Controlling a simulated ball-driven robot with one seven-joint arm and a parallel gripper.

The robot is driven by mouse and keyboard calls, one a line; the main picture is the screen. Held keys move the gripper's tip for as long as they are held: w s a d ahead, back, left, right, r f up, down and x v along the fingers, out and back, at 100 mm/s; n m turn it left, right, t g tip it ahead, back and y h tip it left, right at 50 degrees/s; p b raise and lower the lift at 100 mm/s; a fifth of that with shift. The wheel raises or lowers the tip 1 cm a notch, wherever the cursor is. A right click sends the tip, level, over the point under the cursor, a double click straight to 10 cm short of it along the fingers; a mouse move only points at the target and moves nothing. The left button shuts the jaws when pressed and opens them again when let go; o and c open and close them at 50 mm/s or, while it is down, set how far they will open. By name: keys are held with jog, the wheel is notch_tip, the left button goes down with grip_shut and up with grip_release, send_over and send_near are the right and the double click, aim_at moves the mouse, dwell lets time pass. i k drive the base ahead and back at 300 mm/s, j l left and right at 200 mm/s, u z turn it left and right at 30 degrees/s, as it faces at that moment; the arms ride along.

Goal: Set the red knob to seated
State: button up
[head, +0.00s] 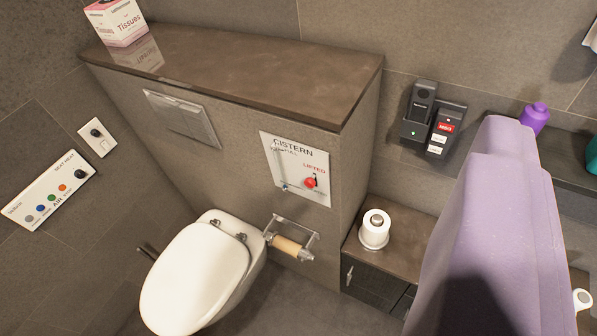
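The red knob (310,183) is on a white panel (320,157) marked "CISTERN", on the front of the boxed-in wall above the toilet. The word "LIFTED" is printed in red just above the knob. The small print near the knob is too small to read, so I cannot tell its exact setting. A thin grey upright rod or lever shows at the panel's left part. My gripper is not in view. A large pale purple shape, likely part of my arm, fills the right side and stands well apart from the knob in the picture.
Below the panel are the toilet (190,275) and a roll holder (290,247). A paper roll (375,232) stands on a low cabinet (408,250). A handset unit (420,108) hangs on the wall. A tissue box (118,22) stands on the ledge (240,65). Space before the panel looks clear.

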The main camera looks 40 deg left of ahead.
aim_at(310, 182)
jog(key=i+j, duration=0.1)
jog(key=j, duration=0.3)
jog(key=i+j, duration=0.1)
jog(key=j, duration=0.3)
jog(key=i+j, duration=0.1)
jog(key=j, duration=0.3)
